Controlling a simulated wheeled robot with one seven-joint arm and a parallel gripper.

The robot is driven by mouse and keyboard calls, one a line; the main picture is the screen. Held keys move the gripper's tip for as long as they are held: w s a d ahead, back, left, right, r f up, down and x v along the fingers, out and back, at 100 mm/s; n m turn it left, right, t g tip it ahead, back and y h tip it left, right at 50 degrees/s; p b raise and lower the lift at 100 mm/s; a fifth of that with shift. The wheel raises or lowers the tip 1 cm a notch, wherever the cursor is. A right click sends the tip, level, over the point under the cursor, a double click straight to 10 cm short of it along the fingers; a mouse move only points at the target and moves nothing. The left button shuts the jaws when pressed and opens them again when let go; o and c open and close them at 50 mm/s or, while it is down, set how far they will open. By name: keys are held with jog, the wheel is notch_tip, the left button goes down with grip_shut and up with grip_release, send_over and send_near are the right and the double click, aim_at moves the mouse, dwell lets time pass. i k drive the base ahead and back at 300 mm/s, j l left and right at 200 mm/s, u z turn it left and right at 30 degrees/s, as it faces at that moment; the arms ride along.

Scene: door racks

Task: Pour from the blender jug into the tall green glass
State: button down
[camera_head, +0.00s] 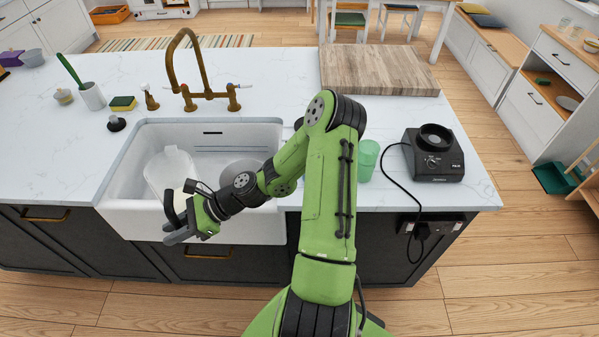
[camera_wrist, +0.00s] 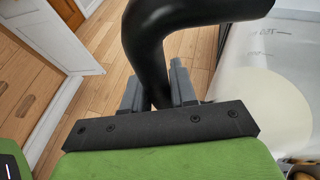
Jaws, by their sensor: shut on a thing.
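The blender jug (camera_head: 168,168) is clear, with a black handle and pale cream contents. It is at the left side of the sink, partly hidden by my gripper; I cannot tell whether it touches the sink. My gripper (camera_head: 180,228) is at the sink's front edge, shut on the jug's black handle. In the wrist view the curved handle (camera_wrist: 150,45) passes between the fingers, and the jug's clear wall (camera_wrist: 245,50) with measuring marks is at the right. The green glass (camera_head: 367,158) stands on the counter right of the sink, just beside my arm.
The white sink (camera_head: 125,150) holds a round grey item (camera_head: 240,168), partly hidden by my arm. A brass tap (camera_head: 190,70) stands behind it. The black blender base (camera_head: 433,155) with its cord is right of the glass. A wooden board (camera_head: 375,70) lies behind the glass.

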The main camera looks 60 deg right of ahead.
aim_at(368, 150)
jog(key=k+j+u, duration=0.1)
jog(key=u, duration=0.2)
jog(key=z, duration=0.45)
jog(key=k+z, duration=0.1)
jog(key=z, duration=0.3)
jog(key=j+z, duration=0.1)
jog(key=z, duration=0.35)
jog(key=k+z, duration=0.15)
jog(key=z, duration=0.7)
jog(key=i+j, duration=0.2)
jog(key=i, duration=0.25)
